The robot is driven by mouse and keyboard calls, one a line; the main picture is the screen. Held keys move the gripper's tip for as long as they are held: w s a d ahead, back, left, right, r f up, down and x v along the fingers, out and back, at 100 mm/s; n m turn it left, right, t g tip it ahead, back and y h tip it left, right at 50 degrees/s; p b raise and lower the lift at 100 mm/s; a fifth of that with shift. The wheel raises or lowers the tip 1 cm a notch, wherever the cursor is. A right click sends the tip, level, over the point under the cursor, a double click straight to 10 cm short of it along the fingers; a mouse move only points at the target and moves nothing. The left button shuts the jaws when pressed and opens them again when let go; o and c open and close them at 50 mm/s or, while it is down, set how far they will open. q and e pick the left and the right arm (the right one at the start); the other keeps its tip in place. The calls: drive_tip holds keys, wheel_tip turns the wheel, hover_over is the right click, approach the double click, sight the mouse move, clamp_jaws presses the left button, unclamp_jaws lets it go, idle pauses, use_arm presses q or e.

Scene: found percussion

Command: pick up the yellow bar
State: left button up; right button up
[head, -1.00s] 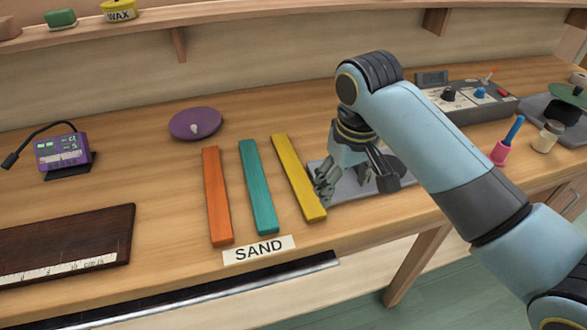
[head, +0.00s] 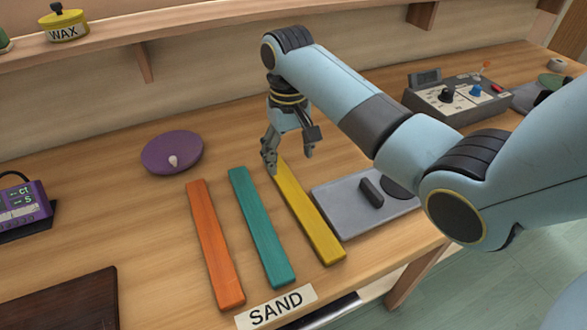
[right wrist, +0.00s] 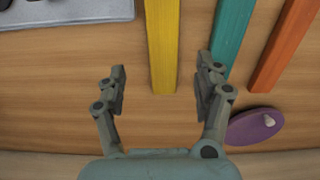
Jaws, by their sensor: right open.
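The yellow bar (head: 308,215) lies flat on the bench, to the right of the teal bar (head: 261,227) and the orange bar (head: 214,243). My right gripper (head: 289,164) is open and empty near the bar's far end, and its fingers hide part of that end in the head view. In the right wrist view, the end of the yellow bar (right wrist: 162,55) shows between and beyond the two spread fingertips (right wrist: 161,82). My left gripper is not in view.
A grey plate (head: 345,212) with a dark block lies just right of the yellow bar. A purple disc (head: 172,153) with a knob lies to the left. A SAND label (head: 276,307) is at the front edge. A control box (head: 457,98) stands at the right.

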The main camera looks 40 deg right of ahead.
sight(288, 183)
drive_tip(key=shift+s+f, duration=0.2)
drive_tip(key=shift+f, duration=1.15)
drive_tip(key=f, duration=0.3)
drive_tip(key=shift+w+a+f, duration=0.1)
drive_tip(key=shift+a+f, duration=0.2)
drive_tip(key=shift+f, duration=0.6)
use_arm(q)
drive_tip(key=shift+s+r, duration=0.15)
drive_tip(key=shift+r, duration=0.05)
use_arm(e)
drive_tip(key=c, duration=1.3)
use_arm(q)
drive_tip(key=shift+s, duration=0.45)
use_arm(e)
drive_tip(key=shift+c, duration=0.3)
drive_tip(key=shift+r, duration=0.15)
